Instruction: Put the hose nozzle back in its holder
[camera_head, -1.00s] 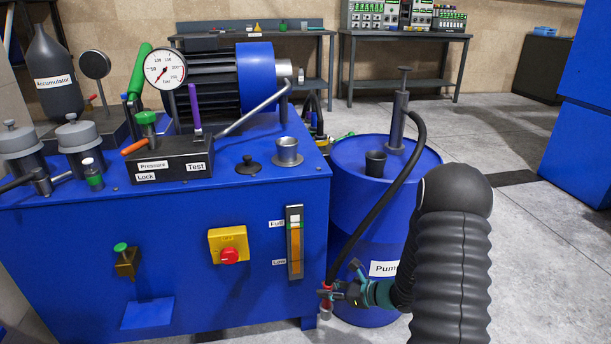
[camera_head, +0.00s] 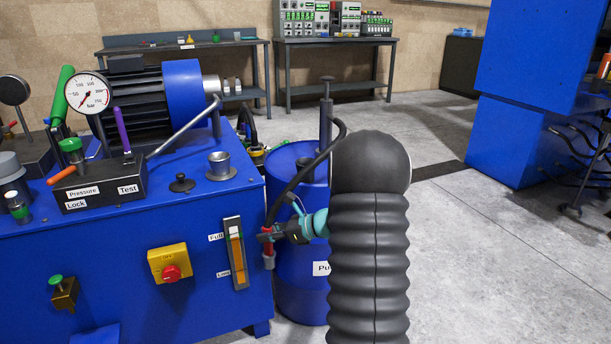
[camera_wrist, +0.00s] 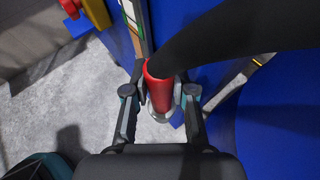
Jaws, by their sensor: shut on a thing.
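The hose nozzle (camera_head: 269,257) is red with a pale metallic lower end, and a thick black hose (camera_head: 285,195) runs from it up to the hand pump. In the wrist view the red nozzle (camera_wrist: 160,88) sits between both fingers of my gripper (camera_wrist: 160,98), which is shut on it. In the head view my gripper (camera_head: 270,236) holds it roughly upright, in front of the blue drum (camera_head: 285,285) and right of the level gauge. A dark cup (camera_head: 304,163) stands on the drum lid beside the pump, partly hidden by the hose and my arm.
The blue hydraulic unit (camera_head: 120,270) stands left, with a level gauge (camera_head: 235,255) and a yellow switch box (camera_head: 168,263) on its front. The pump (camera_head: 326,130) rises from the drum. Grey floor is open to the right. The wrist view shows the hose close above my gripper.

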